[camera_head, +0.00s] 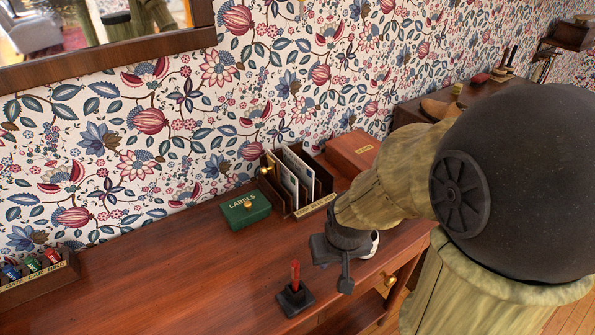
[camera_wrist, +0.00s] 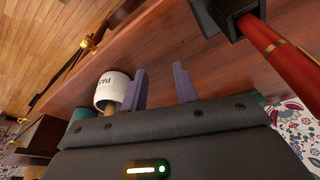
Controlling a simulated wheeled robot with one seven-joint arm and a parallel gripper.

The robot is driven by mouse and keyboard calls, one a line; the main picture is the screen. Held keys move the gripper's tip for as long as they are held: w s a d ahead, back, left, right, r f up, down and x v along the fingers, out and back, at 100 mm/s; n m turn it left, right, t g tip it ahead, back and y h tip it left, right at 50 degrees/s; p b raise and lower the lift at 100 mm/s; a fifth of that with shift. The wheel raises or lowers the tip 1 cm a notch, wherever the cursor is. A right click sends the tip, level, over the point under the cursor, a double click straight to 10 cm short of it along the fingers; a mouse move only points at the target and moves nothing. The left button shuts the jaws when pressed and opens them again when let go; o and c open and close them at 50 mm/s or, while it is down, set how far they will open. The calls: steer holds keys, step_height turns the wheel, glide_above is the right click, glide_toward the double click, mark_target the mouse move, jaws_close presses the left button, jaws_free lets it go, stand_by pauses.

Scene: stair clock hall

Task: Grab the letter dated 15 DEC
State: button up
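Pale letters (camera_head: 299,168) stand upright in a wooden rack (camera_head: 326,204) against the wall at the back of the desk. No date is readable on them, so I cannot tell which is dated 15 DEC. My gripper (camera_head: 345,287) is in front of the rack, to its right and nearer the desk's front edge. In the wrist view my gripper (camera_wrist: 162,84) shows two separated fingers with nothing between them, over bare desk. The rack is not recognisable in the wrist view.
A green LABELS box (camera_head: 246,210) is left of the rack; a reddish-brown box (camera_head: 352,150) is right of it. A red pen (camera_head: 295,274) stands in a dark holder (camera_head: 295,300) at the front. A white cup-like object (camera_wrist: 112,90) is beside my gripper. The desk's left-middle (camera_head: 170,275) is clear.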

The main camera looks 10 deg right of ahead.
steer(key=w+d+r+n+t+p, duration=0.1)
steer(key=w+d+r+t+p, duration=0.15)
steer(key=w+r+p, duration=0.35)
steer(key=n+t+y+p, duration=0.3)
steer(key=t+y+p, duration=0.1)
steer(key=t+y, duration=0.25)
glide_toward(306, 165)
steer(key=s, duration=0.2)
steer(key=shift+w+r+t+h, duration=0.2)
steer(key=shift+t+h, duration=0.1)
steer(key=shift+h, duration=0.15)
steer(key=x, duration=0.7)
steer(key=shift+d, duration=0.1)
steer(key=x, duration=0.5)
steer(key=shift+f, duration=0.1)
